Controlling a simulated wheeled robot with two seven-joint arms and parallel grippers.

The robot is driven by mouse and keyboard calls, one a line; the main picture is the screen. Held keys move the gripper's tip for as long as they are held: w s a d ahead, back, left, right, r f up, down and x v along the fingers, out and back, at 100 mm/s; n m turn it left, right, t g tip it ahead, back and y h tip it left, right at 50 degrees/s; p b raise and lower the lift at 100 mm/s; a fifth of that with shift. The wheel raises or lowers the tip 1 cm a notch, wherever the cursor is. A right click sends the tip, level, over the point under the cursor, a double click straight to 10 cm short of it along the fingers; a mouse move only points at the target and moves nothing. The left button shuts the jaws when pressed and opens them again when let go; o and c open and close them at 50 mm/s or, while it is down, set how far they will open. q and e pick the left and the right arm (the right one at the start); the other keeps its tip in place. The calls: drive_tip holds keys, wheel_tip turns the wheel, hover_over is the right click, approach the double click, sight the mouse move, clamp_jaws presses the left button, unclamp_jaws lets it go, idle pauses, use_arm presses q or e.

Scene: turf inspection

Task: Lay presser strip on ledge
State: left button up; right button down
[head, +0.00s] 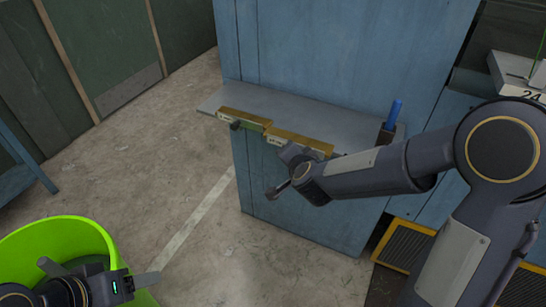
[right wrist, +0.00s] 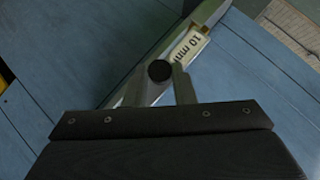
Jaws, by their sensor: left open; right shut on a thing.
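A grey ledge (head: 350,125) juts from the front of a blue cabinet. My left gripper (head: 100,270) is open and empty, low at left.
A bright green bin (head: 60,230) stands beneath my left gripper. A blue handle (head: 393,115) stands upright at the ledge's right end. A white box marked 24 (head: 515,85) is at far right. Yellow-framed grilles (head: 405,247) are low at right. The floor between bin and cabinet is clear.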

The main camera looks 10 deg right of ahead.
sight(302, 139)
drive_tip(key=w+d, duration=0.1)
drive_tip(key=w, duration=0.1)
drive_tip(key=w+d, duration=0.1)
drive_tip(key=w, duration=0.1)
drive_tip(key=w+d, duration=0.1)
drive_tip(key=d, duration=0.1)
drive_tip(key=shift+w, duration=0.4)
drive_tip(key=shift+f+b, duration=1.45)
drive_tip(key=shift+b, duration=0.1)
drive_tip(key=shift+s+d+b, duration=0.55)
drive_tip(key=shift+s+d, duration=0.15)
drive_tip(key=shift+d, duration=0.3)
drive_tip(key=shift+s+d+b, duration=0.5)
drive_tip(key=shift+s+d, duration=0.15)
drive_tip(key=shift+d, duration=0.3)
drive_tip(key=shift+f, duration=0.3)
idle(0.4)
drive_tip(key=c, duration=1.1)
unclamp_jaws()
drive_tip(key=shift+c, duration=0.2)
